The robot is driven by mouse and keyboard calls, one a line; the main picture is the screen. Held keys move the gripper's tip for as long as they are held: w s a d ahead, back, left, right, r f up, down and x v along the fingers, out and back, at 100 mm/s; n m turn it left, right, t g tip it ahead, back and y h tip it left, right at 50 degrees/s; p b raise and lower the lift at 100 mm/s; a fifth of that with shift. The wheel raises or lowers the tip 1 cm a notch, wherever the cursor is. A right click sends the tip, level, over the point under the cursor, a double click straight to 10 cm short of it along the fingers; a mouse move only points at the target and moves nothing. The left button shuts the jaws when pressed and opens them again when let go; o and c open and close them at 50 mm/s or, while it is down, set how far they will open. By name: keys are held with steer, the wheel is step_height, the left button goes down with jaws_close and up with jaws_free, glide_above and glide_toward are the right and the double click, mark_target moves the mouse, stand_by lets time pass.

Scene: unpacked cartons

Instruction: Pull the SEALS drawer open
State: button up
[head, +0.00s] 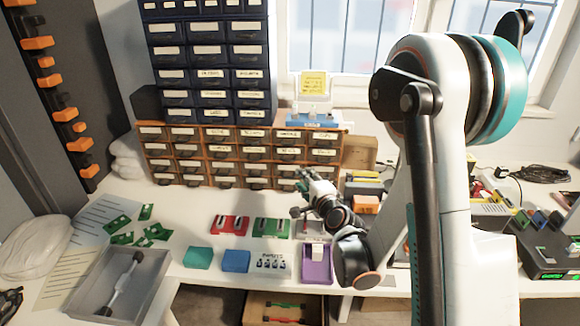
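Two stacked drawer cabinets stand at the back of the bench: a dark blue one (207,38) on top and an orange-brown wooden one (205,181) below. Their small drawers have pale labels. Some labels carry lettering, but it is too small for me to tell which drawer is SEALS. The drawers that show look shut. My gripper (301,180) is in front of the lower right part of the wooden cabinet. It looks apart from the drawer fronts, though the gap is hard to judge. Its fingers are too small to show whether they are open or shut.
Red (229,226) and green (271,228) holders, a purple tray (317,270) and teal (198,257) and blue (236,261) blocks lie on the bench before the cabinet. A grey tray (160,262) is front left. A blue-based device (316,119) stands on the wooden cabinet.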

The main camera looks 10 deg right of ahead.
mark_target(289, 161)
steer(key=w+a+f+b, duration=0.1)
steer(key=w+f, duration=0.1)
steer(key=w, duration=1.1)
steer(key=shift+w+f, duration=0.2)
steer(key=shift+a, duration=0.1)
jaws_close()
